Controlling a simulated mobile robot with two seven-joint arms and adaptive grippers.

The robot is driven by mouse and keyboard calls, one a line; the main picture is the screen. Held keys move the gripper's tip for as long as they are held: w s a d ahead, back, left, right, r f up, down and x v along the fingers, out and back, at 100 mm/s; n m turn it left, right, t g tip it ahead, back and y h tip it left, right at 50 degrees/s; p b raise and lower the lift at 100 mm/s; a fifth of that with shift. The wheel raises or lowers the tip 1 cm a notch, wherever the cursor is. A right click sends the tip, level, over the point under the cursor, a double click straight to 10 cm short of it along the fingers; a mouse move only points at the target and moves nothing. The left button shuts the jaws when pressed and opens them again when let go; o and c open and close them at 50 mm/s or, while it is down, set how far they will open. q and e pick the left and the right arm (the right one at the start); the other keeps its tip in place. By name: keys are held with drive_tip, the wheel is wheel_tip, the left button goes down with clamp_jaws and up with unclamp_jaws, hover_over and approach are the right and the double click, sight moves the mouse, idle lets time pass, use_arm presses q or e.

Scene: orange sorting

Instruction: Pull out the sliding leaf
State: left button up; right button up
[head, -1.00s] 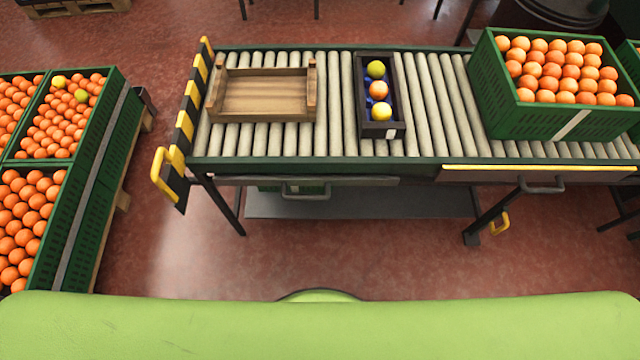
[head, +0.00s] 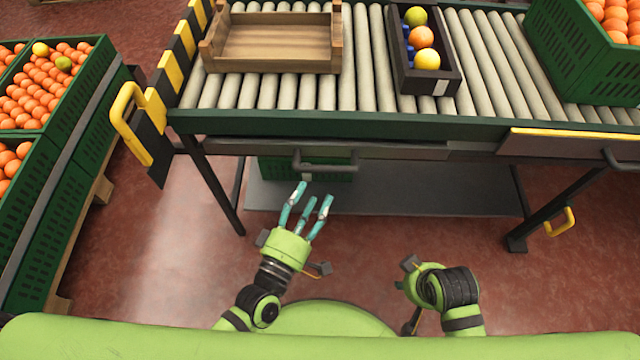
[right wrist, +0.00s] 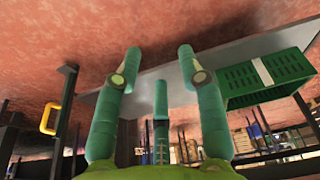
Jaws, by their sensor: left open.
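Under the roller table's front edge are two flat panels with dark bar handles. The left panel (head: 400,151) is grey, with its handle (head: 325,166) at the middle.
On the rollers (head: 370,70) stand a wooden tray (head: 270,66), a dark box (head: 430,82) with fruit and an orange-filled green crate (head: 575,60). A green crate (right wrist: 265,82) sits on the lower shelf (head: 420,188). Orange crates (head: 70,140) stand left.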

sight(325, 171)
use_arm(q)
drive_tip(key=shift+n+t, duration=0.5)
drive_tip(key=shift+n, duration=0.1)
drive_tip(key=w+d+r, duration=0.1)
drive_tip(key=w, duration=0.1)
drive_tip(key=w+d+r, duration=0.1)
drive_tip(key=w, duration=0.1)
drive_tip(key=w+r+b, duration=0.1)
drive_tip(key=w, duration=0.1)
drive_tip(key=shift+w+d, duration=0.15)
drive_tip(key=shift+d, duration=0.25)
use_arm(e)
drive_tip(key=v, duration=0.2)
drive_tip(key=shift+w+r, duration=0.15)
drive_tip(key=shift+r, duration=0.25)
use_arm(q)
clamp_jaws()
